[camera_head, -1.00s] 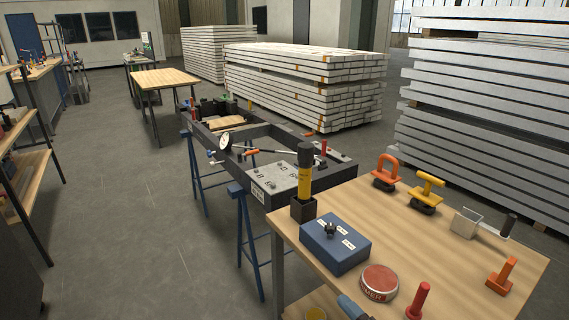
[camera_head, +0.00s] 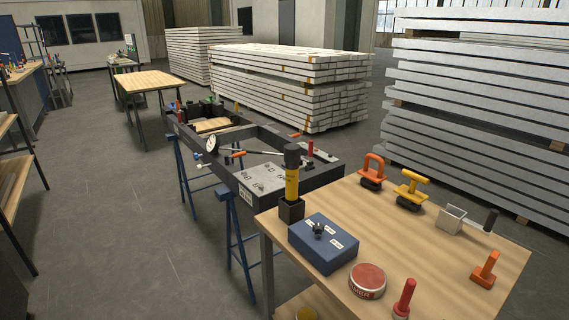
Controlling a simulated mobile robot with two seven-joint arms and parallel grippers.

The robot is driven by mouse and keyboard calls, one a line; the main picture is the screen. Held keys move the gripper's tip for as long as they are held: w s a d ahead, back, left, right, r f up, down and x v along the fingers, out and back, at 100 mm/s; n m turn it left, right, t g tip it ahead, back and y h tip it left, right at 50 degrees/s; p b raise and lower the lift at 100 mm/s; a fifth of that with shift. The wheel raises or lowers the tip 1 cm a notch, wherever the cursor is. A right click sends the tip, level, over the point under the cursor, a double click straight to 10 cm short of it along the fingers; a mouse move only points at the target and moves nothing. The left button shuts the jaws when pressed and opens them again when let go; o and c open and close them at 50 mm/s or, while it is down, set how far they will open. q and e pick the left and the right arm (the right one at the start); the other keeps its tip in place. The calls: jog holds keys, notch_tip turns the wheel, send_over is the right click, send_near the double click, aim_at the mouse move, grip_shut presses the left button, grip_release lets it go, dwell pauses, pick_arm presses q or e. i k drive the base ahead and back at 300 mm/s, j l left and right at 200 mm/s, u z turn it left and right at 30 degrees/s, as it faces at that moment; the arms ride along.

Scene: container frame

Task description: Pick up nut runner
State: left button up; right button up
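A yellow tool with a black top (camera_head: 291,178) stands upright in a dark square holder (camera_head: 291,209) at the far left corner of the near wooden table (camera_head: 400,238). It looks like the nut runner, but I cannot be sure. Its lower end is hidden in the holder. Neither of my grippers shows in the head view, and nothing is seen touching the tool.
A blue box (camera_head: 323,243), a red tin (camera_head: 367,281), a red-handled tool (camera_head: 404,298) and orange and yellow handled tools (camera_head: 411,189) share the table. A dark frame (camera_head: 262,160) on blue trestles stands behind. Grey floor (camera_head: 120,240) at the left is clear.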

aim_at(292, 151)
jog(key=z, duration=0.45)
jog(key=i+j+z, duration=0.15)
jog(key=j+z, duration=0.25)
jog(key=i+j+z, duration=0.1)
jog(key=z, duration=0.35)
jog(key=j+z, duration=0.35)
jog(key=j, duration=0.6)
jog(key=i+j+z, duration=0.1)
jog(key=j+z, duration=0.15)
jog(key=j, duration=2.85)
jog(key=k+z, duration=0.05)
